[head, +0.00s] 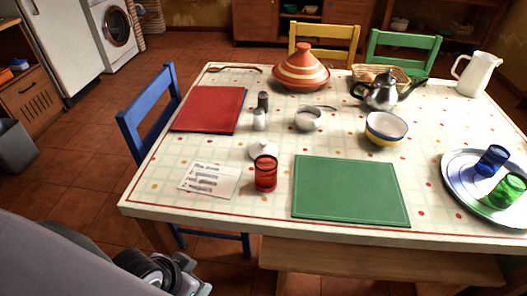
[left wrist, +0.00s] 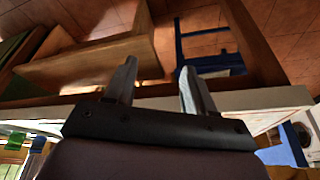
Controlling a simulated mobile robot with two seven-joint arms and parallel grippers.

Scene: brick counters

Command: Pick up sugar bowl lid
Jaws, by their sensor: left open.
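The white sugar bowl lid (head: 262,149) lies on the table just behind the red glass (head: 266,172), which hides part of its front. The white sugar bowl (head: 309,119) stands open further back, with a spoon at its rim. My left gripper (head: 190,272) is at the bottom left of the head view, below and in front of the table's near edge, well away from the lid. In the left wrist view my left gripper (left wrist: 157,88) is open, with nothing between its fingers. The lid is not seen in the left wrist view. My right gripper is not in view.
Around the lid are a paper note (head: 209,179), a green placemat (head: 349,190), a red placemat (head: 208,109) and salt and pepper shakers (head: 260,118). A metal tray (head: 461,182) with glasses is at right. A blue chair (head: 150,112) stands at the left edge.

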